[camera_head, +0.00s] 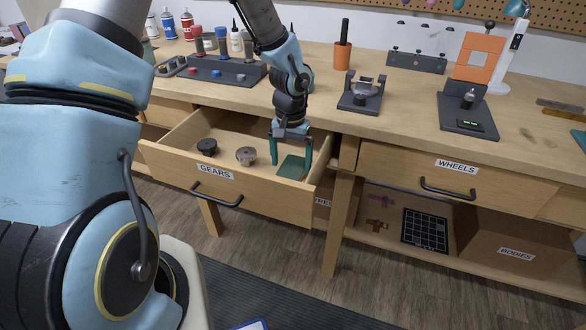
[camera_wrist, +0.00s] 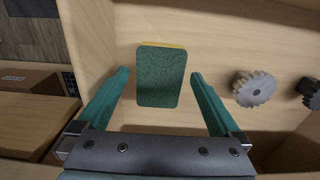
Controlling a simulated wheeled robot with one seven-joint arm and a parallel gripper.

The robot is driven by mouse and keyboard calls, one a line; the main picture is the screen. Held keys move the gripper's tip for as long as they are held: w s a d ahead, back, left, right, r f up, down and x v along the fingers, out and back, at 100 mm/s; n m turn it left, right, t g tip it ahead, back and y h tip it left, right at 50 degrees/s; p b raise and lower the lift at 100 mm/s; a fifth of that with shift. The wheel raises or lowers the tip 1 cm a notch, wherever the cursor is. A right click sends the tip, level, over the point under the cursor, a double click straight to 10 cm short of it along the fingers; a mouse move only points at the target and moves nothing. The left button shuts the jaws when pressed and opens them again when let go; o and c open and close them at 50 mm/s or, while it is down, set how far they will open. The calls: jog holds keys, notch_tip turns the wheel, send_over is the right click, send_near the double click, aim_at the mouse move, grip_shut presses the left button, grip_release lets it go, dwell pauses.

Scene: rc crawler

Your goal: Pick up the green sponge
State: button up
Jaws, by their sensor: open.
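The green sponge (camera_wrist: 160,80) lies flat in the open drawer, with a thin yellow edge showing along its far side in the wrist view. In the head view the sponge (camera_head: 292,167) sits near the drawer's right end. My gripper (camera_head: 291,167) reaches down into the drawer over the sponge. In the wrist view my gripper (camera_wrist: 157,85) is open, its two teal fingers on either side of the sponge with gaps to both. The fingers hold nothing. I cannot tell how high the fingertips are above the drawer floor.
The drawer labelled GEARS (camera_head: 215,172) is pulled out. A grey gear (camera_head: 246,156) and a dark gear (camera_head: 207,147) lie left of my gripper. The drawer's right wall (camera_head: 318,160) is close. The WHEELS drawer (camera_head: 455,168) is shut.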

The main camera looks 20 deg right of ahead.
aim_at(291, 169)
jog(key=shift+f, duration=1.35)
jog(key=shift+c, duration=0.2)
jog(key=c, duration=1.2)
notch_tip(291, 169, up, 10)
jog(key=shift+r+b, duration=0.1)
jog(key=shift+b, duration=0.4)
jog(key=shift+c, duration=0.2)
